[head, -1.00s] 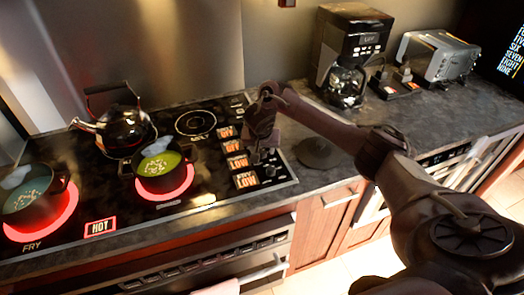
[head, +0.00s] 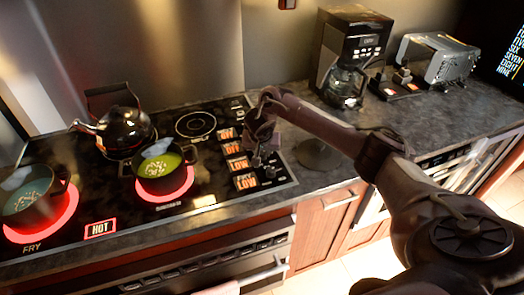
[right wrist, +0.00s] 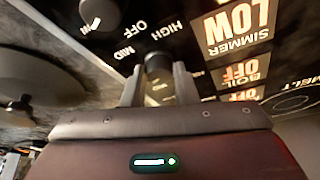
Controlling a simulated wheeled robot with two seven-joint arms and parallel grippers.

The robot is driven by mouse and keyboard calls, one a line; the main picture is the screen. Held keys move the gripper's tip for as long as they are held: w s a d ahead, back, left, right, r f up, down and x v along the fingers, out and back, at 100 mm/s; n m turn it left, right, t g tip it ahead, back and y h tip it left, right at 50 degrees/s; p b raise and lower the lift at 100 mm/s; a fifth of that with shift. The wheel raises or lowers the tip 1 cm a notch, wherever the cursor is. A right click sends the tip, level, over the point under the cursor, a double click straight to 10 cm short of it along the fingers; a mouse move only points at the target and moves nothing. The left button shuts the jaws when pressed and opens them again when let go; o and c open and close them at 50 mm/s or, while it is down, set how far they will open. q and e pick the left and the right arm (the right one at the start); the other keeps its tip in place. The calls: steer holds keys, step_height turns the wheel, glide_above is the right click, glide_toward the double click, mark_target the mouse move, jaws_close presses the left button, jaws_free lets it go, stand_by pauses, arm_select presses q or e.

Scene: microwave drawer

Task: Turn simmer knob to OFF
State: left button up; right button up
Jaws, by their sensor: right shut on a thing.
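The simmer knob (right wrist: 157,66) is a dark round knob on the black cooktop, seen between my finger ends in the right wrist view. OFF, HIGH and MID marks surround it. My right gripper (right wrist: 158,82) is shut on this knob, one finger on each side. The simmer display (right wrist: 238,25) reads LOW. In the head view my right gripper (head: 258,155) is at the knob row along the cooktop's right side and hides much of the knob. My left gripper is not in view.
A neighbouring knob (right wrist: 97,14) is close by. The boil display (right wrist: 240,72) reads OFF. A pot of green soup (head: 160,164) sits on a red-glowing burner, left of my gripper. Another pot (head: 30,195) and a kettle (head: 123,127) stand farther left. A coffee maker (head: 350,50) stands behind my arm.

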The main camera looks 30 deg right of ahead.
steer(key=n+y+p, duration=0.1)
steer(key=n, duration=0.2)
steer(key=shift+s+d+n+t, duration=0.1)
steer(key=shift+d+n+t, duration=0.05)
steer(key=shift+n+t, duration=0.25)
steer(key=n+y, duration=0.2)
steer(key=n, duration=0.2)
steer(key=shift+d+p, duration=0.1)
steer(key=shift+p, duration=0.25)
steer(key=n+y, duration=0.1)
steer(key=n, duration=0.2)
steer(key=shift+d+n+y+b, duration=0.1)
steer(key=shift+n+y+b, duration=0.5)
steer(key=shift+n, duration=0.8)
steer(key=o, duration=1)
